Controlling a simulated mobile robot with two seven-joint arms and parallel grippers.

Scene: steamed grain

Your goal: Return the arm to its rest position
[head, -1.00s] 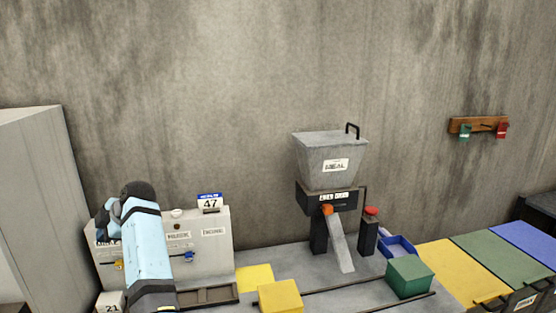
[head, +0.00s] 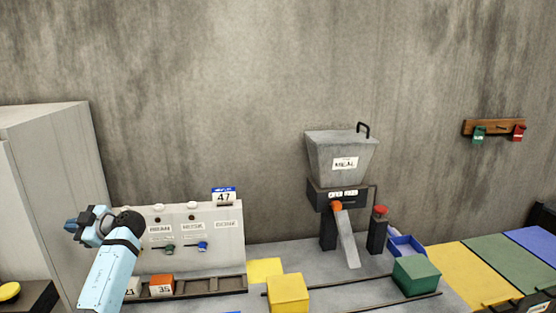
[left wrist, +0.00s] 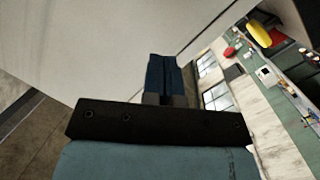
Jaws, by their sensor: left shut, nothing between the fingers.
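My left arm (head: 112,270) rises from the lower left of the head view. Its wrist is bent left, and the left gripper (head: 72,226) points left in front of the grey cabinet. In the left wrist view the dark blue fingers (left wrist: 165,75) are together with nothing between them, before a pale surface. My right arm and gripper are not in view.
A white panel (head: 226,262) with labels and knobs stands right of my arm. Numbered blocks sit in a rack (head: 210,286) before it. Farther right are a meal hopper (head: 325,150), a yellow box (head: 288,293) and a green box (head: 416,278). The grey cabinet (head: 60,150) stands left.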

